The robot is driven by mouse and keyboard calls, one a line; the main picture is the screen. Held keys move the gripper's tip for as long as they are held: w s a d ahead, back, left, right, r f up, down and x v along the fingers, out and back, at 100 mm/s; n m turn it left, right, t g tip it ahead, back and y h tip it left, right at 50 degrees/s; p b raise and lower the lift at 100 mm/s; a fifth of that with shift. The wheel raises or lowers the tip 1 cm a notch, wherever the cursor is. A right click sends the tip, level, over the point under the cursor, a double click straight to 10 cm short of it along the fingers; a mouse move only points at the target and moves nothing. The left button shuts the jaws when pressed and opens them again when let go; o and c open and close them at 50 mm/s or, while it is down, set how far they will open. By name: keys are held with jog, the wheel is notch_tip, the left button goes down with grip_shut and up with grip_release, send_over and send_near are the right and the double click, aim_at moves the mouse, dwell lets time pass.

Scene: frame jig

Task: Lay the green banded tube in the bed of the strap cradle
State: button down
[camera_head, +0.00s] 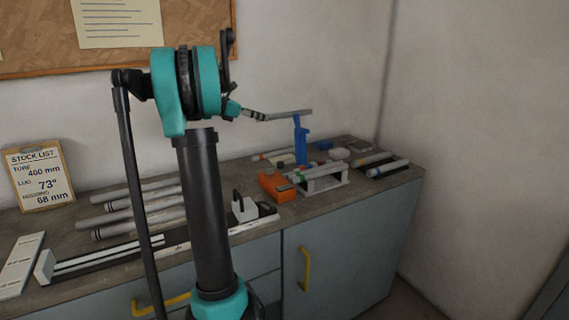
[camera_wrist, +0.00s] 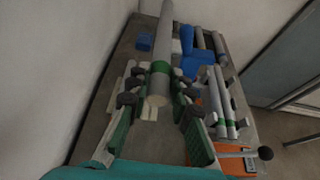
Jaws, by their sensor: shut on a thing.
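My gripper (camera_wrist: 158,82) is shut on a grey tube with a green band (camera_wrist: 160,68), the band sitting between the fingers. The tube's near end faces the wrist camera, and its length runs away from me. In the head view the held tube (camera_head: 290,114) is raised well above the bench, nearly level. A blue upright stand (camera_head: 301,143) rises just below it in that view; in the wrist view blue parts (camera_wrist: 202,68) lie right of the tube. I cannot tell for certain which fixture is the strap cradle, or whether the tube touches the blue stand.
A white rack (camera_head: 326,184) holding tubes stands beside an orange block (camera_head: 275,187). Colour-banded tubes (camera_head: 386,168) lie at the bench's right end. Several grey tubes (camera_head: 130,205) lie at left, behind a long rail (camera_head: 110,255). The wall is close behind.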

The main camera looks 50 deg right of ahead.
send_over(262, 168)
notch_tip(262, 168, down, 10)
dwell(0.4)
jog(key=shift+f, duration=4.75)
jog(key=c, duration=1.3)
grip_release()
jog(key=shift+f, duration=0.1)
jog(key=shift+c, duration=0.2)
jog(key=shift+f, duration=0.1)
jog(key=v, duration=1.6)
jog(key=shift+w+a+r, duration=0.1)
jog(key=shift+w+r, duration=0.05)
jog(key=shift+r, duration=0.15)
jog(key=shift+w+a+r, duration=0.1)
jog(key=shift+a+r, duration=0.05)
jog(key=shift+a, duration=0.3)
